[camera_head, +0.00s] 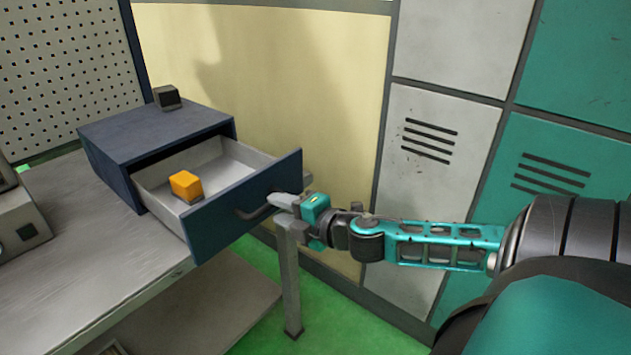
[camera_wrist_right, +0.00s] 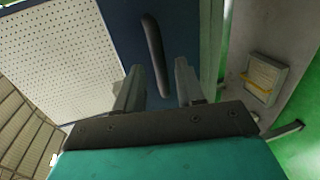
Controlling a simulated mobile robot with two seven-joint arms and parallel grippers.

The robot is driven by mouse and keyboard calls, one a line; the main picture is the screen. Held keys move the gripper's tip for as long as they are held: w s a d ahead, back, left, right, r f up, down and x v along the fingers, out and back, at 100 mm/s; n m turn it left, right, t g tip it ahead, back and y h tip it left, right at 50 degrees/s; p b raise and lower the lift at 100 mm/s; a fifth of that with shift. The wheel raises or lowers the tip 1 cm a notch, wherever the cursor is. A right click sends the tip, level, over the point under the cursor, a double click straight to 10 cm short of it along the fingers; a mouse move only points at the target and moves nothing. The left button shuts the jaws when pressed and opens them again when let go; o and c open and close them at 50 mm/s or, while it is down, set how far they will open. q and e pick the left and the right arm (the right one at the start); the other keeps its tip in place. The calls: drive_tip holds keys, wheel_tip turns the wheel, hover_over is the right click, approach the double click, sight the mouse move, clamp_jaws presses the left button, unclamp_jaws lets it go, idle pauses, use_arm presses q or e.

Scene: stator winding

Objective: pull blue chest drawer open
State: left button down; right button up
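The blue chest (camera_head: 150,140) stands on the workbench. Its drawer (camera_head: 245,205) is pulled well out, showing a pale inside with an orange block (camera_head: 186,185) in it. The dark bar handle (camera_head: 258,211) is on the drawer's blue front; it also shows in the right wrist view (camera_wrist_right: 153,50). My right gripper (camera_head: 284,202) is at the handle's right end in the head view. In the right wrist view its two fingers (camera_wrist_right: 158,82) are apart, with the handle's lower end between them and a gap on each side. My left gripper is not in view.
Lockers (camera_head: 440,150) stand behind my right arm. Green floor shows below the drawer.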

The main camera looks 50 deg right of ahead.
drive_tip(key=v, duration=0.9)
drive_tip(key=shift+p, duration=0.45)
wheel_tip(320, 180, down, 7)
drive_tip(key=s+m+g+h, duration=0.1)
drive_tip(key=s+m, duration=0.1)
drive_tip(key=m, duration=0.4)
drive_tip(key=s+a+f+m+g+y, duration=0.1)
drive_tip(key=s+a+f+m+g, duration=0.1)
drive_tip(key=a+f+m, duration=0.3)
drive_tip(key=s+a+f+m+g+y, duration=0.1)
drive_tip(key=a+f+m, duration=0.4)
drive_tip(key=a, duration=0.9)
wheel_tip(320, 180, down, 3)
drive_tip(key=shift+s+f+g, duration=0.1)
drive_tip(key=shift+s+g, duration=0.3)
drive_tip(key=shift+s, duration=0.15)
drive_tip(key=shift+w+a, duration=0.1)
